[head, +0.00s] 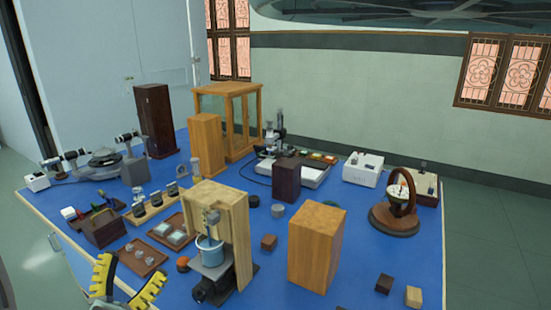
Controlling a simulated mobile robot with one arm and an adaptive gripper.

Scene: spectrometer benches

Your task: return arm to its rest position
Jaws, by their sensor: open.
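My gripper (128,281) shows at the bottom left of the head view. Its two yellow toothed fingers are spread apart, with nothing visible between them. It appears in front of the near left part of the blue-topped bench (350,245). A small dark tray with little pieces (143,257) shows just beyond the fingers. The gripper's lower part and most of the arm are out of the picture.
A wooden stand holding a blue beaker (209,247) and a wooden block (316,245) stand near the front. A spectrometer (103,160) is at the left, a glass-fronted cabinet (228,110) behind. Green floor (490,235) is clear at right.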

